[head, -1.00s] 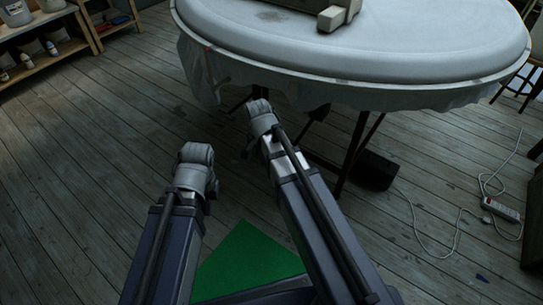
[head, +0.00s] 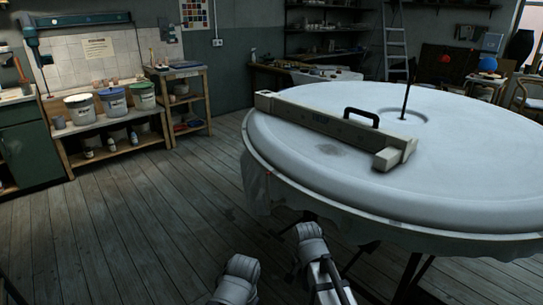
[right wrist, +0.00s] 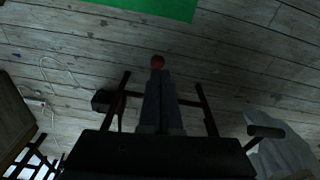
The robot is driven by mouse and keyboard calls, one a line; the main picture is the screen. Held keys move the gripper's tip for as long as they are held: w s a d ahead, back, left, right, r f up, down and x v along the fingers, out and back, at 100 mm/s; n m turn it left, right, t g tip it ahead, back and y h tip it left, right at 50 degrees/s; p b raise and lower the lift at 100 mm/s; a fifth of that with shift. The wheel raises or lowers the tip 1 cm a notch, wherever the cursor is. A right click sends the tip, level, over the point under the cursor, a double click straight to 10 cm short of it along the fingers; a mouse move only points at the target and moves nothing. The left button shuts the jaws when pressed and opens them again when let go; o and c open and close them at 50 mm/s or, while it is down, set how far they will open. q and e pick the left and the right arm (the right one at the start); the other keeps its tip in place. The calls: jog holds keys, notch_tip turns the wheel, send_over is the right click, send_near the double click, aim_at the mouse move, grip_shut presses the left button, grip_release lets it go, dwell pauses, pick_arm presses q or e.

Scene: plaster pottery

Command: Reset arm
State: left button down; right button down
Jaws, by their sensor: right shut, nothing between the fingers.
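My right gripper (right wrist: 159,78) shows in the right wrist view. Its two dark fingers lie together with nothing between them, pointing over the plank floor. A small red spot shows at their tips. In the head view, the grey joints of my two arms show at the bottom edge, in front of the round table (head: 450,215). The fingers cannot be made out there. My left gripper's fingers are not seen in either view.
A long beige tool with a black handle (head: 335,130) lies on the round table. A shelf with buckets (head: 112,102) stands at the left. Bare floor (head: 100,230) lies left of my arms. The right wrist view shows a green patch (right wrist: 150,6) and a dark box (right wrist: 102,100).

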jog(key=s+a+r+n+p, duration=0.3)
jog(key=s+r+n+p, duration=0.3)
jog(key=r+p, duration=0.3)
jog(key=s+a+r+n+g+p, duration=0.1)
jog(key=s+a+r+n+p, duration=0.3)
jog(key=r+p, duration=0.5)
jog(key=s+r+n, duration=0.1)
jog(key=s+n, duration=0.1)
jog(key=n, duration=0.1)
jog(key=shift+a+r, duration=0.3)
jog(key=shift+r, duration=0.1)
jog(key=shift+w, duration=0.1)
